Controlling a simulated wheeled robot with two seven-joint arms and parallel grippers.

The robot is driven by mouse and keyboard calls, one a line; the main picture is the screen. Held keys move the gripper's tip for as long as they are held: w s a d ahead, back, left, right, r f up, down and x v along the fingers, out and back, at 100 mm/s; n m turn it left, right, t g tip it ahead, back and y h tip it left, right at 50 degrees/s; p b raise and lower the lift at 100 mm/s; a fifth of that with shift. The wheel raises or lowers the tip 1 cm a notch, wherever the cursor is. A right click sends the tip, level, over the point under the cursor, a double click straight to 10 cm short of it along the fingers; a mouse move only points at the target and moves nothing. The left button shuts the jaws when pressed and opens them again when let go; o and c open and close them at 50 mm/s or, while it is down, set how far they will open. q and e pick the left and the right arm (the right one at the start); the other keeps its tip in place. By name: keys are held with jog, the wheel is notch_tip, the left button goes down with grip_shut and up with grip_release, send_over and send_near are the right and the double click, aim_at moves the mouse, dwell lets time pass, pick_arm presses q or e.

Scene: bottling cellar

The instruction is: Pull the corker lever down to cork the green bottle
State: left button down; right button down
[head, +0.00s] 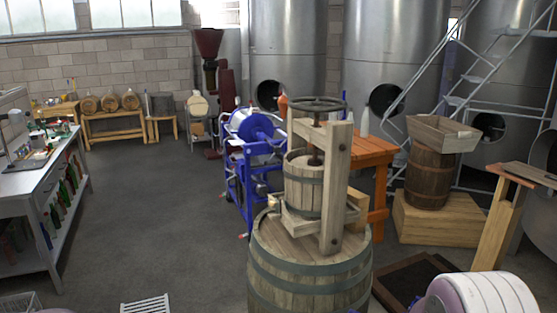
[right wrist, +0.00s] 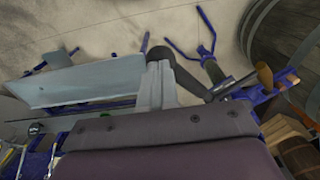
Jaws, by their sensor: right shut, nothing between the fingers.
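I cannot make out the corker or its lever for certain. A small grey device (head: 8,148) stands on the left workbench, cut by the picture's edge. Several green and dark bottles (head: 62,198) show on the shelf under the bench top, and small bottle-like items stand on top. I cannot tell which is the green bottle. My right gripper (right wrist: 160,60) is shut and empty in the right wrist view, above the floor and blue framework. No bottle or lever is clear beside it. My left gripper is not in view.
A wooden press on a barrel (head: 310,262) stands in the middle, with a blue machine (head: 250,130) and an orange table (head: 375,150) behind. The workbench (head: 40,205) lines the left. Open floor (head: 165,215) lies between bench and press. A barrel (right wrist: 265,35) fills the wrist view's upper right.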

jog(key=shift+s+a+f+b, duration=0.15)
jog(key=shift+f+b, duration=0.45)
jog(key=shift+f, duration=0.5)
jog(key=shift+s+f+b, duration=0.1)
jog(key=shift+f+b, duration=0.95)
jog(key=shift+f, duration=0.35)
jog(key=shift+f, duration=0.1)
jog(key=shift+s+a+f+b, duration=0.1)
jog(key=shift+f+b, duration=0.9)
jog(key=shift+f, duration=0.3)
